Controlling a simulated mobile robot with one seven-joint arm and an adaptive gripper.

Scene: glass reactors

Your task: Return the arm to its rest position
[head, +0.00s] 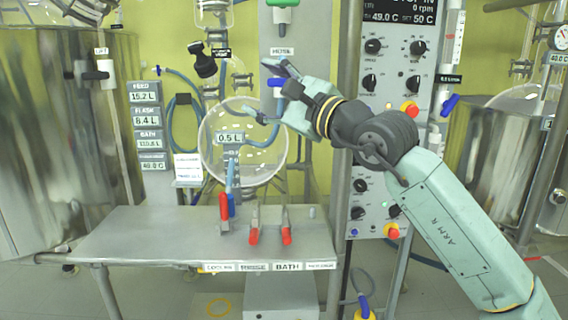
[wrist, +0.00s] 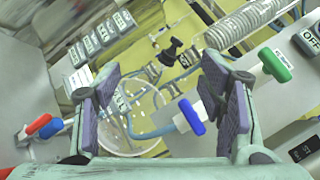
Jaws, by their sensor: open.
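My gripper (head: 270,93) is raised in front of the glass flask (head: 215,160), at the flask's upper right in the head view. My arm (head: 440,225) reaches in from the lower right. In the wrist view my gripper (wrist: 165,100) has its two dark finger pads wide apart with nothing held between them. A blue valve handle (wrist: 192,117) shows between the fingers, but I cannot tell how far beyond them it is. A green handle (wrist: 274,65) lies to the right of the fingers.
A grey bench (head: 120,230) carries red-handled valves (head: 253,235) below my gripper. A control panel (head: 375,190) with knobs and buttons stands behind my arm. Large steel vessels (head: 60,140) fill the left side. A black valve handle (head: 202,60) sits above the flask.

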